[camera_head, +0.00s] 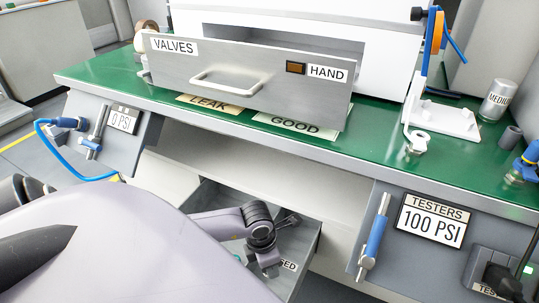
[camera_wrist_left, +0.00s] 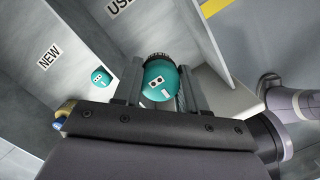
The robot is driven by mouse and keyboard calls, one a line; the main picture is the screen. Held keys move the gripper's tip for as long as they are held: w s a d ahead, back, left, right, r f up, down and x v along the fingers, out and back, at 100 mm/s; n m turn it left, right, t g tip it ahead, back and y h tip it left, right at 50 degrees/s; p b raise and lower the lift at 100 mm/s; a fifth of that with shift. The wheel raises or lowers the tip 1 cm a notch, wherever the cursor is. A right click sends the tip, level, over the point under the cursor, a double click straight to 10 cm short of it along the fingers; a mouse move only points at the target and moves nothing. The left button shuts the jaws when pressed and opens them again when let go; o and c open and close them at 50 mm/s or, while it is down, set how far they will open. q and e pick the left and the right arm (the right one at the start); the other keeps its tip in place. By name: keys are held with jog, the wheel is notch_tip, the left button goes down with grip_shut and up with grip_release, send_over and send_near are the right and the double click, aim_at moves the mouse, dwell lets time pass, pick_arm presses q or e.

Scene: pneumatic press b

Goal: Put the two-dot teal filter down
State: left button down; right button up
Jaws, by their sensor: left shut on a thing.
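The two-dot teal filter (camera_wrist_left: 158,84) is between the fingers of my left gripper (camera_wrist_left: 160,72), which is shut on it. It has a white patch with two dark dots and a dark ribbed end. It is over or inside the open drawer, to the right of the NEW-labelled compartment (camera_wrist_left: 50,56); I cannot tell whether it touches the floor. Another teal filter (camera_wrist_left: 100,77), with a dotted white patch, lies on the NEW side. In the head view my left gripper (camera_head: 269,266) reaches into the drawer (camera_head: 308,258), and the filter is hidden there. My right gripper is not in view.
Drawer walls stand close around my left gripper. Above is the green bench (camera_head: 380,138) with a VALVES/HAND panel (camera_head: 250,75). The TESTERS 100 PSI panel (camera_head: 430,220) with a blue handle is right of the drawer.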

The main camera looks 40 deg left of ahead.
pick_arm(q)
notch_tip(320, 180, down, 5)
jog(key=shift+f+b, duration=0.2)
jog(key=shift+b, duration=0.65)
notch_tip(320, 180, down, 2)
jog(key=shift+f+b, duration=0.25)
jog(key=shift+b, duration=0.25)
notch_tip(320, 180, down, 4)
jog(key=shift+r+b, duration=0.1)
jog(key=shift+b, duration=0.9)
jog(key=shift+f, duration=0.45)
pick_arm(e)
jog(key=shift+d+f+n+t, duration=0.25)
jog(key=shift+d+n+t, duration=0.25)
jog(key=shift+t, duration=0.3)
